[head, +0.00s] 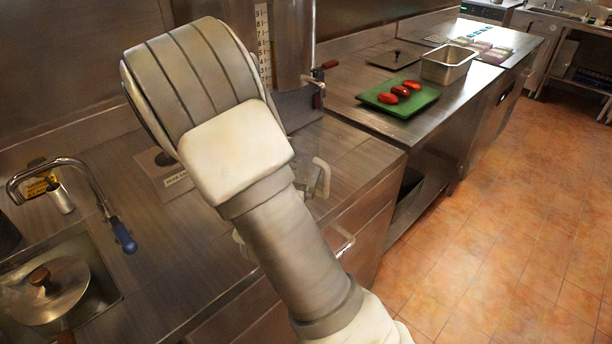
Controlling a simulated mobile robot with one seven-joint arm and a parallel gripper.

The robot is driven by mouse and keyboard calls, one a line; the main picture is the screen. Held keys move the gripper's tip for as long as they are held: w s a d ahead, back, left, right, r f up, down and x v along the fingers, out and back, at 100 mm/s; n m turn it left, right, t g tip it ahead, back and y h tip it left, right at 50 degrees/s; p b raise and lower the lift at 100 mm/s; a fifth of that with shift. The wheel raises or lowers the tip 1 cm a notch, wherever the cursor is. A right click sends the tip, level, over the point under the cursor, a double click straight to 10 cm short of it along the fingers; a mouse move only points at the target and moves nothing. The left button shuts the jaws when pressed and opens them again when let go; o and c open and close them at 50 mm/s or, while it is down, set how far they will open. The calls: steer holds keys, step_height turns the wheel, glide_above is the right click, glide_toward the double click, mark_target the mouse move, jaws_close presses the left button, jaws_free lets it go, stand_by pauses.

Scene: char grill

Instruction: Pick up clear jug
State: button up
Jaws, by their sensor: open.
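A pale, see-through handle shape (323,178) shows just right of my arm, over the near counter. It looks like part of the clear jug, whose body is mostly hidden behind my arm. My arm fills the middle of the head view and reaches over the counter. My gripper is hidden behind it, so its place relative to the jug cannot be seen.
A sink (100,310) with a lidded pot (45,290) and a blue-tipped tap (122,235) is at left. A steel dispenser (292,60) stands behind my arm. A green board (400,100) holds red items beside a steel pan (448,65). The tiled floor (500,220) is clear at right.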

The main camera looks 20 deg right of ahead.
mark_target(305, 149)
steer(key=x, duration=0.4)
steer(key=shift+f, duration=0.1)
steer(key=c, duration=1.1)
